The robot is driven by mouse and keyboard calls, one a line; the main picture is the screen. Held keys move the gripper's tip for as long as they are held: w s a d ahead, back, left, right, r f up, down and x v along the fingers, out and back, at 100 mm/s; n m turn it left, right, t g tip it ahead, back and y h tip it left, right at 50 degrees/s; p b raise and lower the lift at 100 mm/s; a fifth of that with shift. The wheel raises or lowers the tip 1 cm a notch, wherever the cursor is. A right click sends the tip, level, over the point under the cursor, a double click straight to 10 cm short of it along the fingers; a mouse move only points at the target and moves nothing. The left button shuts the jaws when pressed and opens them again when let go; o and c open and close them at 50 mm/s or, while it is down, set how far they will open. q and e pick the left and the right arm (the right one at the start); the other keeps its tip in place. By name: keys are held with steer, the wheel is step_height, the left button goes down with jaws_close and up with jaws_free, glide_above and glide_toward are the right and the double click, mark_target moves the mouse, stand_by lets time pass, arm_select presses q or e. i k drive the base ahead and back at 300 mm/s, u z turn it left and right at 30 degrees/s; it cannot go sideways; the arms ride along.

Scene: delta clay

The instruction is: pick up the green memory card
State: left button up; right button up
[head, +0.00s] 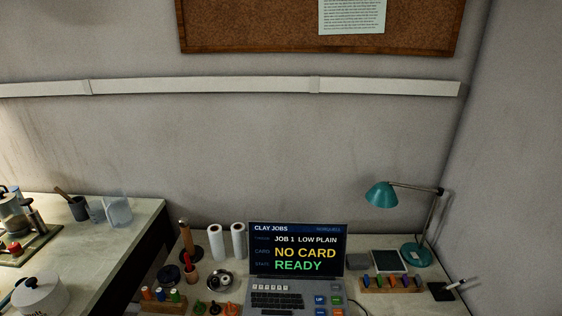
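A wooden rack (392,290) at the right of the desk holds several small upright coloured pieces, which may be the memory cards. One of them, second from the left, looks green (378,281), but it is too small to be sure of its colour or kind. The laptop-like terminal (297,252) left of the rack shows "NO CARD" and "READY" on its screen. Neither of my grippers is in the head view.
A teal lamp (382,195) stands behind the rack, with a dark-faced tablet (388,262) beneath it and a small black pad (441,291) at right. Left of the terminal are paper rolls (238,241), a metal bowl (220,281) and a block with coloured cylinders (162,306).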

mark_target(381, 282)
steer(key=z, duration=1)
steer(key=k, duration=1.3)
steer(key=z, duration=0.2)
steer(key=i, duration=0.55)
steer(key=z, duration=0.25)
